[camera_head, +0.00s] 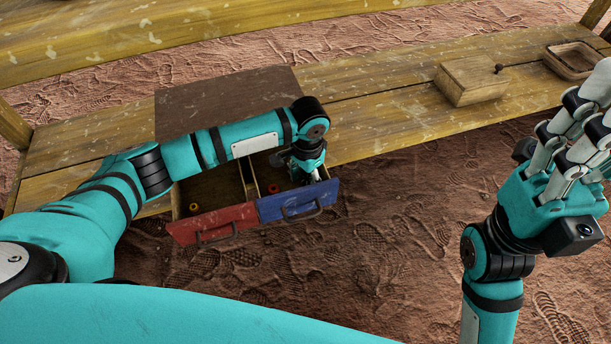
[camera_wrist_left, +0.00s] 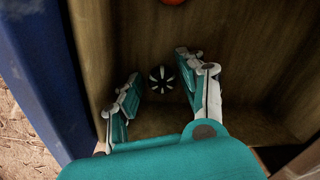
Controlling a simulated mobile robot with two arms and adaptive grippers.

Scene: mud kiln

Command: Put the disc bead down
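The disc bead (camera_wrist_left: 162,78), dark with pale radial stripes, is in the left wrist view over the wooden floor of the blue-fronted drawer (camera_head: 297,202). My left gripper (camera_wrist_left: 158,66) points down into this drawer, its fingers spread on both sides of the bead with gaps showing. I cannot tell whether the bead rests fully on the floor. In the head view my left gripper (camera_head: 310,177) is at the drawer's right side and hides the bead. My right gripper (camera_head: 588,88) is raised at the right edge, its fingers extended and apart, with nothing seen in it.
A red-fronted drawer (camera_head: 212,224) stands open beside the blue one, holding a small orange bead (camera_head: 193,207). A red bead (camera_head: 273,188) lies in the blue-fronted drawer. A wooden box (camera_head: 470,82) and a wooden tray (camera_head: 574,62) stand on the bench (camera_head: 385,118) at right.

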